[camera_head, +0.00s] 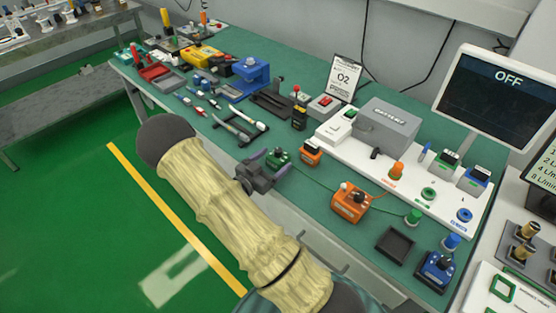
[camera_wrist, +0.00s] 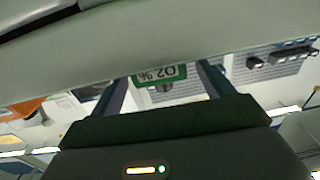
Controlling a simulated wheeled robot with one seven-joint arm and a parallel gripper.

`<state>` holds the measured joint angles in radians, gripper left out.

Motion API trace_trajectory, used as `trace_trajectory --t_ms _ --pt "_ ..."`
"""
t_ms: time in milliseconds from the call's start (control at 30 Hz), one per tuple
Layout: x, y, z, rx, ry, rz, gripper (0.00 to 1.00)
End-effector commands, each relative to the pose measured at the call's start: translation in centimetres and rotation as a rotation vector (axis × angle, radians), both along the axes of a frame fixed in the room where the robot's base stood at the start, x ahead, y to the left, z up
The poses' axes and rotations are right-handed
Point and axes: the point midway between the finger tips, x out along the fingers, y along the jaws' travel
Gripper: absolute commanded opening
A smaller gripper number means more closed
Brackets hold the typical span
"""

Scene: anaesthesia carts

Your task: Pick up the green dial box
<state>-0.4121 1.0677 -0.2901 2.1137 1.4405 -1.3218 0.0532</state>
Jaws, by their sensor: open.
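The green dial box (camera_head: 278,158) sits on the green table mat, near its front edge, with dark knobs on top. My gripper (camera_head: 268,162) is open right at the box, its fingers pointing toward it; the near finger and palm hide part of it. In the wrist view, a green-framed label reading O2 % (camera_wrist: 160,74) shows between the two fingers of my gripper (camera_wrist: 163,92). The box's body is largely hidden there, and I cannot tell whether the fingers touch it.
A small orange box (camera_head: 311,154) stands close right of the green one. A larger orange dial box (camera_head: 350,204), an empty black tray (camera_head: 395,246) and a blue dial box (camera_head: 434,271) lie further right. A white panel (camera_head: 385,178) stands behind.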

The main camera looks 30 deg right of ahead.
Motion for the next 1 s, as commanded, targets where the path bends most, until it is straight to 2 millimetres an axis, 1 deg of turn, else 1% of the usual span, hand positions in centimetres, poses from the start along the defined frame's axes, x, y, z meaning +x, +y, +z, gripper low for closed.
trace_trajectory --t_ms 200,333,433,900,967,1000 --pt "1.2 -2.9 0.2 -0.001 0.0 -0.004 0.8" --pt "1.7 -4.2 0.1 -0.001 -0.001 -0.002 0.8" --pt "1.9 -4.5 0.0 -0.001 -0.001 0.0 0.8" --pt "1.9 -4.4 0.0 -0.001 0.0 0.0 0.8" --pt "1.9 -4.4 0.0 -0.001 0.0 -0.001 0.68" --pt "1.9 -4.4 0.0 -0.001 0.0 -0.001 0.6"
